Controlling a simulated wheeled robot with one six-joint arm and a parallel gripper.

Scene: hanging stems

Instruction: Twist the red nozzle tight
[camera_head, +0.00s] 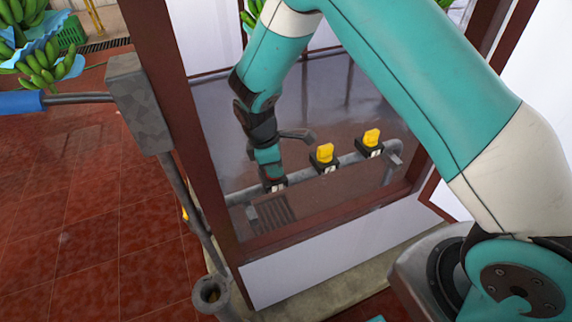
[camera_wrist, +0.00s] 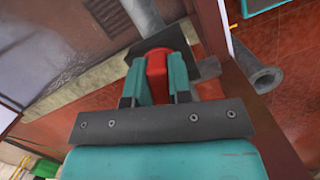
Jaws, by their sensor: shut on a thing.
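The red nozzle (camera_wrist: 157,75) sits between the two teal fingers of my gripper (camera_wrist: 158,84) in the wrist view. My gripper is shut on it, with a finger touching each side. In the head view my gripper (camera_head: 268,168) points down at the left end of a grey pipe (camera_head: 345,160), over a dark block with white marks (camera_head: 274,184). There the fingers and arm mostly hide the red nozzle. How tight the nozzle is cannot be told.
Two yellow nozzles (camera_head: 324,155) (camera_head: 372,139) stand on dark blocks farther right along the pipe. A brown frame post (camera_head: 175,110) and a grey box on a pole (camera_head: 139,103) stand to the left. Green bananas (camera_head: 42,67) hang at the upper left. Red tiled floor (camera_head: 85,215) is open at left.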

